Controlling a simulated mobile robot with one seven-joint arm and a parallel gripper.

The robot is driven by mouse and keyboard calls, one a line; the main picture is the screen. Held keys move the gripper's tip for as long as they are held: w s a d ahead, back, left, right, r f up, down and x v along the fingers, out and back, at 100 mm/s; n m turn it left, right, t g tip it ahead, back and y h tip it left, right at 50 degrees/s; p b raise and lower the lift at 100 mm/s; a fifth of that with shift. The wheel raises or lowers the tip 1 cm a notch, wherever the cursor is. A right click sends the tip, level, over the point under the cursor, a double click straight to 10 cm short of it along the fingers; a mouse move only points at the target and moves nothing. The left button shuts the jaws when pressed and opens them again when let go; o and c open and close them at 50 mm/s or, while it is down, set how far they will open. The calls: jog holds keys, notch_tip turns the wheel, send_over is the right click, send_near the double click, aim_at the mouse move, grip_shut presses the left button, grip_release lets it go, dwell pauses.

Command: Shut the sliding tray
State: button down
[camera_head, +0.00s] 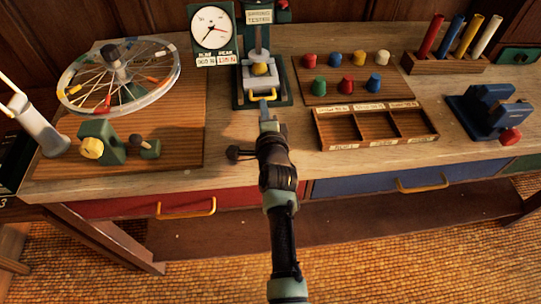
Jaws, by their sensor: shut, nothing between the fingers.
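A dark green spring tester (275,101) stands at the back middle of the bench. At its base is a small sliding tray with a yellow handle (262,95) on its front, and a yellow knob (260,69) sits just above. I cannot tell how far the tray is out. My gripper (264,104) is shut and empty, its tip just in front of the yellow handle. I cannot tell whether it touches the handle. My arm reaches up from the bottom of the picture and hides part of the bench edge.
A spoked wheel (118,75) and green fixtures (100,142) stand left. A compartment box (375,126) and coloured pegs (347,84) lie right, with a blue vise (490,108) beyond. Red (120,207) and blue (360,184) drawer fronts run below. Bare bench lies around my gripper.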

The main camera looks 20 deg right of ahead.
jog(key=shift+w+r, duration=0.1)
jog(key=shift+r, duration=0.2)
jog(key=p+v, duration=0.1)
jog(key=v, duration=0.7)
jog(key=p+v, duration=0.1)
jog(key=v, duration=0.4)
jog(key=shift+f+p, duration=0.3)
jog(key=w+a+r+n+t+y+p, duration=0.1)
jog(key=a+r+n+t, duration=0.15)
jog(key=r, duration=0.85)
jog(key=w+a+r+n+t+p, duration=0.1)
jog(key=a+r+n, duration=0.25)
jog(key=r, duration=0.65)
jog(key=w+a+r+n+t+y+p, duration=0.15)
jog(key=r+n, duration=0.25)
jog(key=r, duration=0.7)
jog(key=s+a+r+n+t, duration=0.2)
jog(key=s+r, duration=0.3)
jog(key=r, duration=0.4)
jog(key=s+a+r+n+t+y+p, duration=0.1)
jog(key=s+a+r+n+t, duration=0.1)
jog(key=s+r+n, duration=0.3)
jog(key=s+a+r+n+t, duration=0.2)
jog(key=s+a+r+n, duration=0.2)
jog(key=r, duration=0.9)
jog(key=shift+s+a+r+t+y+p, duration=0.25)
jog(key=shift+s+r+t+y+p, duration=0.1)
jog(key=shift+s, duration=0.1)
jog(key=shift+f, duration=0.15)
